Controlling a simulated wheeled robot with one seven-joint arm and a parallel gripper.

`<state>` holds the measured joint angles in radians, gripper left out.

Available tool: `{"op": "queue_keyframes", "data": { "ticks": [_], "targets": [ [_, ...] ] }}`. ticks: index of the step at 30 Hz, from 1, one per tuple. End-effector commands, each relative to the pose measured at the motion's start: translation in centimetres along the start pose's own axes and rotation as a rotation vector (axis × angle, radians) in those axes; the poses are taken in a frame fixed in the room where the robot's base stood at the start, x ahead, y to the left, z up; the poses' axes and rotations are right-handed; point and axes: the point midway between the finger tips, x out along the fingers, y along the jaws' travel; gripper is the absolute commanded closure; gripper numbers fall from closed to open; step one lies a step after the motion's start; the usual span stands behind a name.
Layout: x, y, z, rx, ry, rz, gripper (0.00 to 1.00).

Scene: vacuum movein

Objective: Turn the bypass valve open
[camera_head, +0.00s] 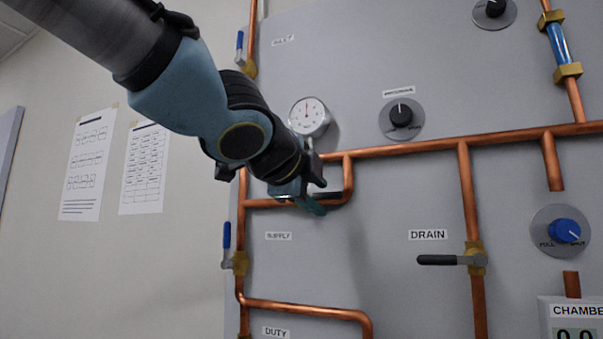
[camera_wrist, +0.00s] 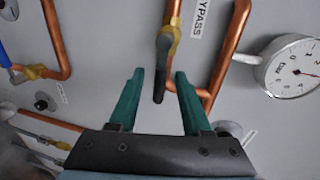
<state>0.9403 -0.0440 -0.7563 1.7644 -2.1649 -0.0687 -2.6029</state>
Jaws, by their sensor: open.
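In the wrist view the bypass valve has a brass body (camera_wrist: 173,40) on a copper pipe, beside a label reading BYPASS (camera_wrist: 200,17). Its dark lever handle (camera_wrist: 160,82) hangs down from the body in that picture. My gripper (camera_wrist: 159,76) is open, with one green finger on each side of the lever's lower part. I see gaps between lever and fingers; whether the tips reach its depth is unclear. In the head view my gripper (camera_head: 317,195) is at the copper pipe bend below the gauge, and the bypass valve is hidden or cannot be made out there.
A pressure gauge (camera_head: 309,116) sits just above my gripper. The drain valve's black lever (camera_head: 438,260) is to the right, and a blue-handled valve (camera_head: 227,238) is lower left. Copper pipes (camera_head: 400,149) stand out from the grey panel. A black knob (camera_head: 401,117) is at upper right.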

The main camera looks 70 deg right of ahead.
Motion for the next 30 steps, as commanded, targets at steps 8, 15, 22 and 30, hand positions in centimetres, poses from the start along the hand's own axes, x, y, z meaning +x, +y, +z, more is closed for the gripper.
{"op": "queue_keyframes", "data": {
  "ticks": [8,15,22,30],
  "targets": [
    [-2.3,-0.1,-0.3,0.004,0.002,-0.001,0.52],
    [-3.8,-0.1,-0.2,-0.001,0.003,-0.003,0.52],
    [-5.8,-0.1,-0.3,0.0,0.002,-0.004,0.52],
    [-8.3,-0.2,-0.1,0.0,0.001,-0.004,0.52]
  ]
}}
